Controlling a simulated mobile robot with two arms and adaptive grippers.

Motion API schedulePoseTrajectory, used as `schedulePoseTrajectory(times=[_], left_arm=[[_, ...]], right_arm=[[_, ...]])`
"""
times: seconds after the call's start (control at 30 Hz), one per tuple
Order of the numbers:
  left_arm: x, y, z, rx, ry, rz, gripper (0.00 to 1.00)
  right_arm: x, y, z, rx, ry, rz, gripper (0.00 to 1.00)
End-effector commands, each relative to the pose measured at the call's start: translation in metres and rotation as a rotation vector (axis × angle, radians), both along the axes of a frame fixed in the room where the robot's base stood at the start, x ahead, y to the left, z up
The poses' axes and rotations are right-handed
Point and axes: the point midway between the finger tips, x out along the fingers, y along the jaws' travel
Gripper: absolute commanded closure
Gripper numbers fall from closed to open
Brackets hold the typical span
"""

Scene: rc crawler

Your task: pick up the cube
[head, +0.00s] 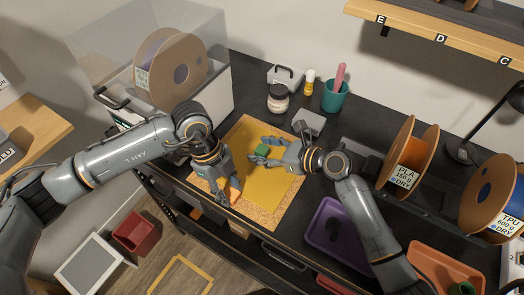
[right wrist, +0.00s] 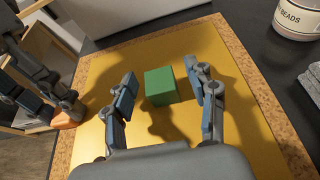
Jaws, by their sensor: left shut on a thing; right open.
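The green cube (head: 262,150) rests on the yellow sheet of the cork-edged mat. In the right wrist view the cube (right wrist: 160,87) sits between the spread fingers of my right gripper (right wrist: 162,76), with gaps on both sides. My right gripper (head: 264,151) is open and reaches in from the right. My left gripper (head: 231,190) is low at the mat's front left edge, shut on a small orange object (head: 236,197). That orange object (right wrist: 68,121) also shows at the left of the right wrist view, its shape partly hidden by the fingers.
The cork mat (head: 288,198) lies on a dark bench. A purple tray (head: 318,238) is at the right front. A jar (head: 278,98), a grey block (head: 308,122) and a teal cup (head: 335,95) stand behind. Filament spools (head: 410,150) are to the right, a clear-lidded box (head: 215,100) to the left.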

Motion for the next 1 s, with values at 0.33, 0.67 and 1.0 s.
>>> schedulePoseTrajectory(times=[0.33,0.67,1.0], left_arm=[[-0.0002,0.0004,-0.0009,0.002,0.001,0.0,1.0],[-0.0002,0.0005,-0.0008,0.002,0.0,0.001,1.0],[-0.0002,0.0005,-0.0007,0.002,0.001,0.0,1.0]], right_arm=[[0.01,0.0141,-0.0073,-0.003,-0.002,0.0,0.43],[0.01,0.0139,-0.0071,-0.002,-0.003,0.0,0.89],[0.0105,0.0136,-0.0011,-0.001,-0.005,-0.001,0.89]])
